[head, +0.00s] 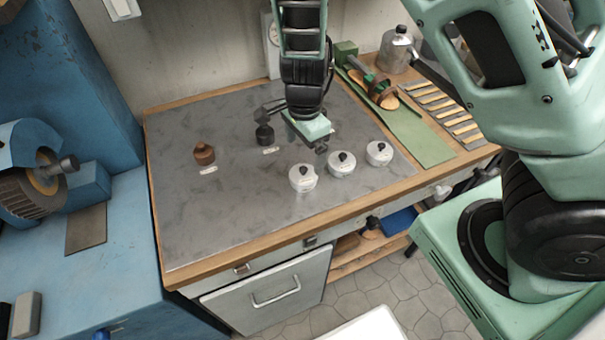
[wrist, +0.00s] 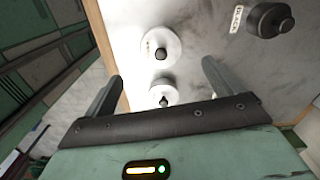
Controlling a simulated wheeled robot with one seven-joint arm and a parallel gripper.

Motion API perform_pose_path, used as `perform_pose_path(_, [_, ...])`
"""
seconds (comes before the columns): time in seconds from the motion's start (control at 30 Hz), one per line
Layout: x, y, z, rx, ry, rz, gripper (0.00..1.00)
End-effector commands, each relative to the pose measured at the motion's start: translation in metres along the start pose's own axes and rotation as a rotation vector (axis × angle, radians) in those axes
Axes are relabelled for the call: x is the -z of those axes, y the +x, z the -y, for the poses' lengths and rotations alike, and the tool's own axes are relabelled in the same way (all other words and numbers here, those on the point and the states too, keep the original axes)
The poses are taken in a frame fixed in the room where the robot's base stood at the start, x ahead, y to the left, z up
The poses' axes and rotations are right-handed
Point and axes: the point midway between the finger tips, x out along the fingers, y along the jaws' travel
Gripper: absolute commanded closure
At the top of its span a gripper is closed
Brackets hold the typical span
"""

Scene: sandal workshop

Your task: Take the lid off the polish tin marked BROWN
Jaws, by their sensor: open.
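A brown tin (head: 204,154) with a knobbed lid stands at the left of the grey worktop, with a small white label (head: 208,170) in front, too small to read. A black tin (head: 265,135) stands to its right with its own label (head: 270,150); it also shows in the wrist view (wrist: 268,20), where the label seems to read BLACK. My gripper (head: 297,128) is above the worktop, just right of the black tin and well right of the brown one. In the wrist view my gripper (wrist: 158,88) is open, with nothing held. The brown tin is not visible there.
Three pale tins with black knobs (head: 303,177) (head: 341,163) (head: 379,152) stand at the front right. A green mat (head: 425,140) and metal canister (head: 397,50) are at the right. The worktop around the brown tin is clear. Blue machinery (head: 60,170) stands left.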

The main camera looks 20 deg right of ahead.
Motion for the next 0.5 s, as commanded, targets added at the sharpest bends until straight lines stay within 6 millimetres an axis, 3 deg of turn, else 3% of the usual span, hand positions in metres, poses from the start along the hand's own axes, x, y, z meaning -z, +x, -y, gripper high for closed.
perform_pose_path(0.1, [0.001,0.017,0.000,-0.001,0.000,0.000,0.07])
perform_pose_path(0.33, [0.000,0.032,0.001,0.000,0.000,0.000,0.07])
perform_pose_path(0.5, [0.000,0.057,0.001,-0.003,0.001,0.000,0.07])
